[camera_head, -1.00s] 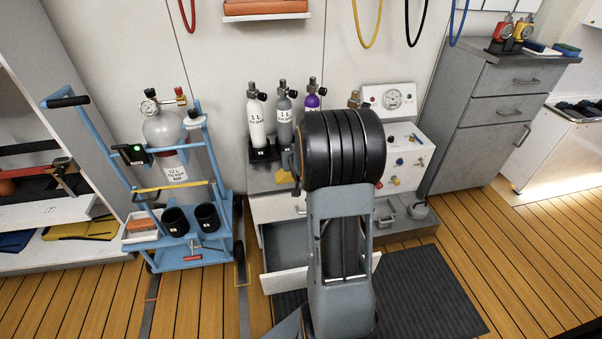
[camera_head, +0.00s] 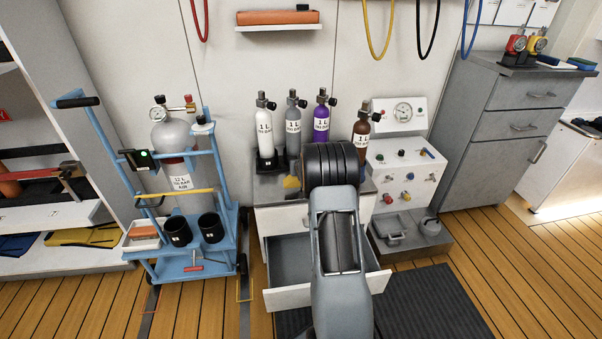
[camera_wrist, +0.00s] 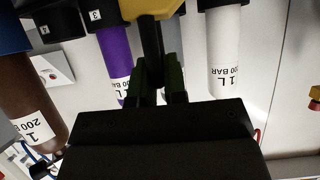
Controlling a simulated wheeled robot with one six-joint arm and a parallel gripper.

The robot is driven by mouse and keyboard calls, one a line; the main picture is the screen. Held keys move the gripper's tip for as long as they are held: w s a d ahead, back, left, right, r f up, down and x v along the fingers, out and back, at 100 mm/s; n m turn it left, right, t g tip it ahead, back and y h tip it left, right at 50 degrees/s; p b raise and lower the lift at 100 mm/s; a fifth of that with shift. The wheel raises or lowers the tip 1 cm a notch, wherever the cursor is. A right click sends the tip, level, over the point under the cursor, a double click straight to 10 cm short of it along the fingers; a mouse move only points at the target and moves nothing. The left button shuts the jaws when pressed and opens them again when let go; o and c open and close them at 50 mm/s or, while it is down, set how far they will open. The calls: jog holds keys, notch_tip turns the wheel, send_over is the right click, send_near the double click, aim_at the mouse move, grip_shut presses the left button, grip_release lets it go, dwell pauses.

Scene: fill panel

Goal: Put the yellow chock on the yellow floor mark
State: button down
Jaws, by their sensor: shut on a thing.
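The yellow chock (camera_wrist: 150,8) shows at the top of the wrist view, with a dark upright piece between my fingers. My gripper (camera_wrist: 162,85) is shut on that dark piece. In the head view, a small yellow part of the chock (camera_head: 291,182) shows at the cabinet top in front of the bottle rack, left of my black wrist. My arm hides the rest and the fingers. I cannot tell whether the chock touches the cabinet top. The yellow floor mark (camera_head: 238,290) is a thin outline on the planks, between the blue trolley and the open drawer.
The blue trolley (camera_head: 190,262) with a large cylinder stands left of the floor mark. An open drawer (camera_head: 287,297) juts out right of it. Several small bottles, including a white one (camera_head: 264,130), stand in the rack. A red outline (camera_head: 151,298) lies below the trolley.

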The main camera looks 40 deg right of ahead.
jog(key=shift+w+f+b, duration=0.15)
jog(key=shift+f+b, duration=0.35)
jog(key=shift+f, duration=1.15)
jog(key=shift+f, duration=0.1)
jog(key=shift+f, duration=0.15)
jog(key=c, duration=1.2)
grip_release()
jog(key=shift+o, duration=0.2)
